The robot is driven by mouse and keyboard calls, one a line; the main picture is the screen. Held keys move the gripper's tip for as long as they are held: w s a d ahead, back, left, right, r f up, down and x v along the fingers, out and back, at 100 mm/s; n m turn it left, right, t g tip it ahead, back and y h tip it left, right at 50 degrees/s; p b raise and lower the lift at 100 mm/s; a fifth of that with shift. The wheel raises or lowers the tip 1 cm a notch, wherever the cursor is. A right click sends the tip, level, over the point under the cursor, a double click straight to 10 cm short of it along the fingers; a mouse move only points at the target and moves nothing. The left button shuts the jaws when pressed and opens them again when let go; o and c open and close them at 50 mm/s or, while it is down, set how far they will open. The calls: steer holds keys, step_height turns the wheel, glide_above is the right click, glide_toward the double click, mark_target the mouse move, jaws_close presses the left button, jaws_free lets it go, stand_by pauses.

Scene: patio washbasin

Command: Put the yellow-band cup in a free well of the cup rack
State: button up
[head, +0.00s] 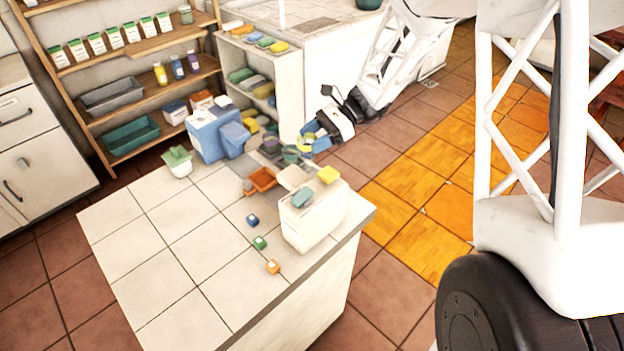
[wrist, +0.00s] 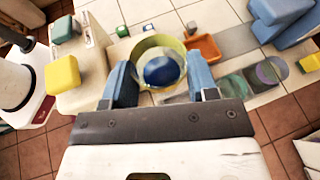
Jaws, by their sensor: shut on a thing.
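The yellow-band cup (wrist: 143,50) has a yellow-green rim and sits between the two blue fingers of my gripper (wrist: 161,80) in the wrist view. A round blue patch shows inside its rim; I cannot tell whether it is the cup's bottom. In the head view the cup (head: 306,142) is small, near my gripper (head: 311,139), above the counter's far end. The grey cup rack (head: 257,158) is partly hidden there. In the wrist view, a green cup (wrist: 236,86) and a purple-ringed cup (wrist: 266,73) stand to the right of my gripper. The wells are not clear.
An orange tray (head: 262,180) lies close to the rack. A white box (head: 314,224) bears a green and a yellow block. Blue containers (head: 211,136) stand at the counter's back. Small blue, green and orange cubes lie in front; the left counter is mostly clear.

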steer(key=m+t, duration=0.2)
steer(key=f+m+t+y, duration=0.1)
steer(key=shift+s+a+t, duration=0.15)
steer(key=shift+a+t, duration=0.15)
steer(key=shift+a, duration=0.05)
steer(key=m+t, duration=0.3)
steer(key=shift+w+a+f+t, duration=0.1)
steer(key=shift+w+f+t, duration=0.2)
steer(key=shift+f+t, duration=0.1)
steer(key=shift+w+d+f+m+t+h, duration=0.15)
steer(key=shift+w+d+m+t+h, duration=0.15)
steer(key=shift+m+t, duration=0.6)
steer(key=shift+w+d+f+m+t+h, duration=0.2)
steer(key=shift+w+d+m+t, duration=0.2)
steer(key=shift+m+t, duration=0.5)
steer(key=shift+w+d+f+m+t+h, duration=0.15)
steer(key=shift+w+d+m+t+h, duration=0.15)
steer(key=shift+m+t, duration=0.55)
steer(key=shift+f, duration=0.1)
steer(key=shift+f, duration=3.05)
steer(key=shift+s+f, duration=0.1)
steer(key=shift+f, duration=1.75)
